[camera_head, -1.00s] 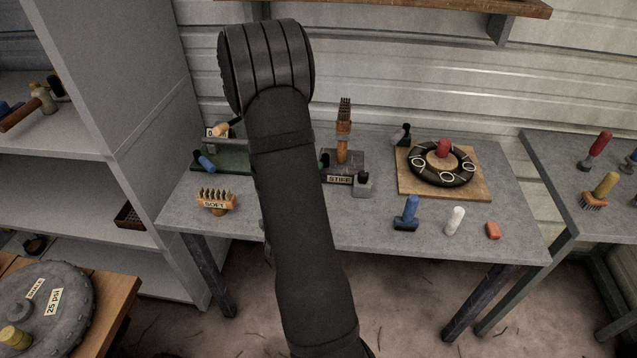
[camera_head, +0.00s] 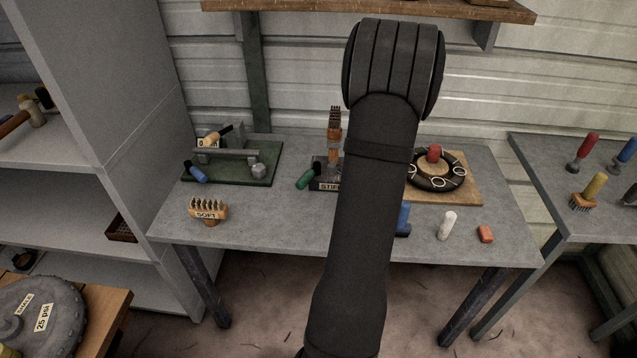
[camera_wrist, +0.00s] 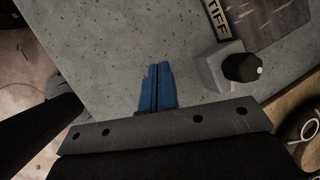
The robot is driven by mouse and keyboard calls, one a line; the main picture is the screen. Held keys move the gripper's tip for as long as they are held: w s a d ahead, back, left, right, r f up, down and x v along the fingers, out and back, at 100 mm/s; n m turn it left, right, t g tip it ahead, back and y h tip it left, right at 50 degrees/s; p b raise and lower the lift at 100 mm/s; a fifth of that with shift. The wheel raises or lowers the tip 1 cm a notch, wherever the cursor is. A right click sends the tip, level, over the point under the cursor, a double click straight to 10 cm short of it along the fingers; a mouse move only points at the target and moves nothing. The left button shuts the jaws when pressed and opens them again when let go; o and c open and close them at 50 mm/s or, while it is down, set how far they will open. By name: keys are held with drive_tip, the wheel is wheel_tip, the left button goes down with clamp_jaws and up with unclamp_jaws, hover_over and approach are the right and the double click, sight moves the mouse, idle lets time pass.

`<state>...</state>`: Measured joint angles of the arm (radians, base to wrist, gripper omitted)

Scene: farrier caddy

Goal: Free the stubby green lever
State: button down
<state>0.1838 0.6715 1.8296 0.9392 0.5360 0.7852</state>
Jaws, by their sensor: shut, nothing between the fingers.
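A stubby green lever (camera_head: 306,179) shows in the head view, tilted, at the left side of the dark STIFF stand (camera_head: 323,187). I cannot tell how it is held there. An orange-brown brush (camera_head: 334,135) stands upright on that stand. The wrist view shows part of the stand with its STIFF label (camera_wrist: 217,17), but not the green lever. My gripper (camera_wrist: 158,68) has blue fingers, shut together and empty, over the grey tabletop. A grey block with a black knob (camera_wrist: 243,68) sits near the fingers.
At left on the table (camera_head: 270,220) are a green base with a grey bar (camera_head: 226,155), a blue handle (camera_head: 195,172) and the SOFT brush (camera_head: 208,209). At right are a black ring on a board (camera_head: 470,190), a white piece (camera_head: 447,224) and a red block (camera_head: 485,234).

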sight(309, 177)
drive_tip(key=w+d+r+m+y, duration=0.1)
drive_tip(key=d+r+m+y, duration=0.2)
drive_tip(key=r+y, duration=0.3)
drive_tip(key=shift+h, duration=0.4)
drive_tip(key=x, duration=0.6)
drive_tip(key=r+x, duration=0.1)
drive_tip(key=x, duration=0.2)
drive_tip(key=shift+w+a+f, duration=0.25)
drive_tip(key=shift+w+a, duration=0.15)
drive_tip(key=shift+a, duration=0.1)
drive_tip(key=shift+w+a+r, duration=0.2)
drive_tip(key=shift+w+a, duration=0.05)
drive_tip(key=shift+a, duration=0.3)
drive_tip(key=shift+w+a+r, duration=0.25)
drive_tip(key=shift+a, duration=0.3)
drive_tip(key=shift+w+a+r, duration=0.1)
drive_tip(key=shift+w+a, duration=0.15)
drive_tip(key=shift+a, duration=0.25)
drive_tip(key=shift+a, duration=0.1)
